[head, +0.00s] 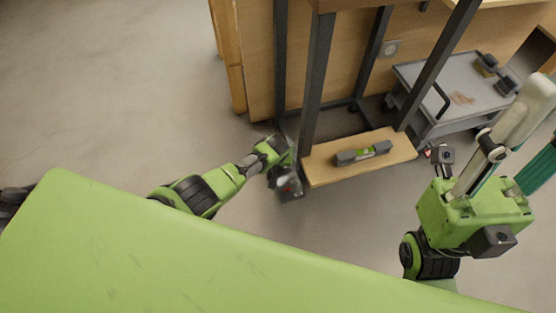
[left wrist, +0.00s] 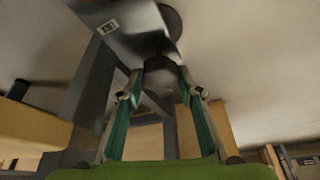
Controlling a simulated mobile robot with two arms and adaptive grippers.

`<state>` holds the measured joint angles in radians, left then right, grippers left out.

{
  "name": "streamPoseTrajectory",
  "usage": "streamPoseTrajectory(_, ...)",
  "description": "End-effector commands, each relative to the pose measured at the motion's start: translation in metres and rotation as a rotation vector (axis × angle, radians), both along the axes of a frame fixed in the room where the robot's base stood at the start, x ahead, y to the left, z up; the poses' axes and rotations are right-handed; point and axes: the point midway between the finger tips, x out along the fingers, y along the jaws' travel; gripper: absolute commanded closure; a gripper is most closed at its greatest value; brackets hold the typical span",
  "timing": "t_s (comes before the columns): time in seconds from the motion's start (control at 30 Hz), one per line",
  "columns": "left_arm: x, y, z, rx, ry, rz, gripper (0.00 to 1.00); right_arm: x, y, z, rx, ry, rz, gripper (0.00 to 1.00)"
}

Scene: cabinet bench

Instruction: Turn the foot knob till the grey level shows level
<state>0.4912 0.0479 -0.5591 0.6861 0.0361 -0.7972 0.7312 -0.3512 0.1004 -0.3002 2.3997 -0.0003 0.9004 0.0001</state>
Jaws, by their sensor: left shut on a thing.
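The grey level (head: 363,153) lies on a low wooden board (head: 330,172) in the head view. Its green vial shows, but the bubble is too small to read. My left gripper (head: 286,172) is low beside the board's left end, by a dark frame leg. In the left wrist view, the teal-padded fingers of my left gripper (left wrist: 160,82) are closed around the dark foot knob (left wrist: 160,66). The knob is hidden in the head view. My right gripper (head: 520,160) is raised at the right, its fingers apart and empty, partly cut off by the picture edge.
A grey cart (head: 460,92) with small dark items stands right of the frame. Dark frame legs (head: 317,75) rise around the board, with a wooden panel (head: 255,60) behind. The floor on the left (head: 110,90) is clear.

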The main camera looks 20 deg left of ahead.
Motion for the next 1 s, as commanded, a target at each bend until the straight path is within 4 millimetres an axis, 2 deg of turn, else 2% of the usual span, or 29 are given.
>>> streamPoseTrajectory(0.4,-0.0003,-0.0006,-0.0005,-0.001,0.001,0.005,0.88,0.0001,0.0001,0.0001,0.0,0.0,0.0,0.64)
streamPoseTrajectory(0.43,-0.0003,-0.0006,-0.0005,-0.001,0.001,0.005,0.59,0.0001,0.0001,0.0001,0.0,0.0,0.0,0.64)
streamPoseTrajectory(0.47,-0.0003,-0.0006,-0.0004,-0.001,0.001,0.005,0.51,0.0,0.0001,0.0001,0.0,0.0,0.0,0.64)
streamPoseTrajectory(0.5,-0.0002,-0.0005,-0.0003,-0.001,0.001,0.005,0.49,0.0,0.0001,0.0002,0.0,0.0,0.0,0.64)
streamPoseTrajectory(1.0,-0.0018,-0.0008,0.0057,-0.001,-0.001,0.005,0.49,-0.0003,-0.0005,0.001,0.002,-0.003,-0.001,0.64)
